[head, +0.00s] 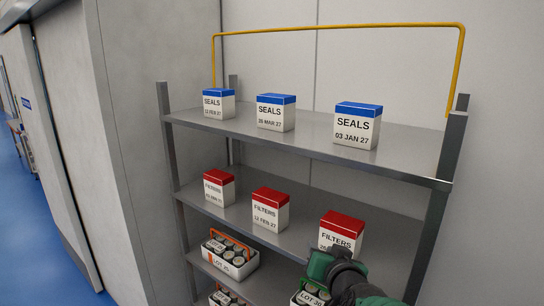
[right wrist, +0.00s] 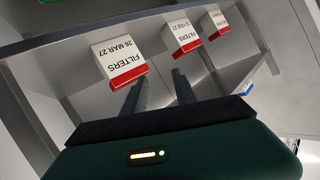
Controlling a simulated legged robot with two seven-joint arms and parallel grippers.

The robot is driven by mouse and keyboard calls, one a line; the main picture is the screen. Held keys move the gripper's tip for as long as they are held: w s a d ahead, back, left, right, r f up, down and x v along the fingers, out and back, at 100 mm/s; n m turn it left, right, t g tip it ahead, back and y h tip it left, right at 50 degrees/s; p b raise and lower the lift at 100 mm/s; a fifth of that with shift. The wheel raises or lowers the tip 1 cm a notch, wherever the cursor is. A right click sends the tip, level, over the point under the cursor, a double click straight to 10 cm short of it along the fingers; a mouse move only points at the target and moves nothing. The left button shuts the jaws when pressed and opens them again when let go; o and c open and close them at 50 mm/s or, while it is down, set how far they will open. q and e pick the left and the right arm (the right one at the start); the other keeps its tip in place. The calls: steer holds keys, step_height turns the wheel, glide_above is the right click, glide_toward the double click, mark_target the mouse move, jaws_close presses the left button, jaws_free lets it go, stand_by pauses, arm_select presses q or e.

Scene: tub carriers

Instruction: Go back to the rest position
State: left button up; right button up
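My right gripper (right wrist: 157,88) shows in the right wrist view with its two fingers apart and nothing between them. It points toward the shelf with the red-topped FILTERS boxes; the box marked 26 MAR 27 (right wrist: 118,62) is close to the left finger. In the head view my right arm and gripper (head: 338,268) come in at the bottom, just below the rightmost FILTERS box (head: 341,230), and cover part of it. My left gripper is in neither view.
A metal rack (head: 300,140) stands against the wall. Blue-topped SEALS boxes (head: 276,113) are on its top shelf, more FILTERS boxes (head: 270,208) on the middle one. Tub carriers (head: 230,257) stand lower down. A yellow rail (head: 340,26) rises above. Blue floor (head: 45,230) is clear at left.

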steer(key=s+d+f+n+g+b, duration=0.1)
steer(key=s+d+f+g+b, duration=0.15)
steer(key=s+f, duration=0.55)
steer(key=s+d+f+n+g+b, duration=0.1)
steer(key=s+f+g, duration=0.2)
steer(key=f, duration=1)
steer(key=s+d+f+g+b, duration=0.1)
steer(key=s+d+f+g, duration=0.1)
steer(key=s+f, duration=0.4)
steer(key=s+d+f+n+g+h+b, duration=0.1)
steer(key=s+d+f+g, duration=0.1)
steer(key=s+f, duration=0.5)
steer(key=s+g, duration=0.1)
steer(key=s, duration=0.2)
steer(key=shift+d+g, duration=0.35)
